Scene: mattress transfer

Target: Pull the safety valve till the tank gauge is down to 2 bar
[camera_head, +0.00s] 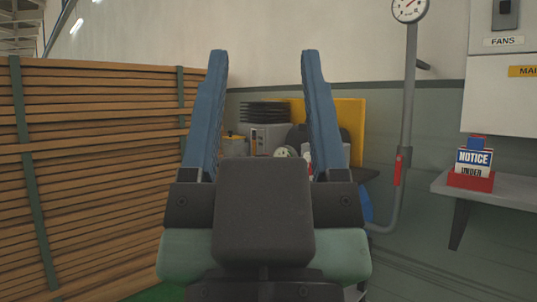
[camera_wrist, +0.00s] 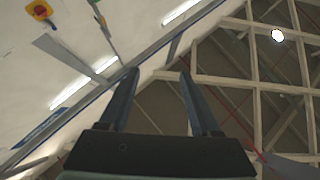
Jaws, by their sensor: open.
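My gripper (camera_head: 265,60) is open and empty. Its two blue fingers stand upright and wide apart in the head view. It also shows in the wrist view (camera_wrist: 158,75), against the wall and roof. Between the fingers, farther back, is machinery with a black finned block (camera_head: 265,112) and a small pale round face (camera_head: 286,152), which may be a gauge. Its reading is too small to tell. My gripper hides part of this machinery, and I cannot pick out the safety valve. Another round dial (camera_head: 409,8) tops the grey pipe at upper right, cut by the frame edge.
Stacked timber (camera_head: 90,170) fills the left. A yellow panel (camera_head: 353,125) stands behind the machinery. The grey pipe (camera_head: 410,100) carries a red handle (camera_head: 398,168). A fans switch box (camera_head: 503,85) hangs above.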

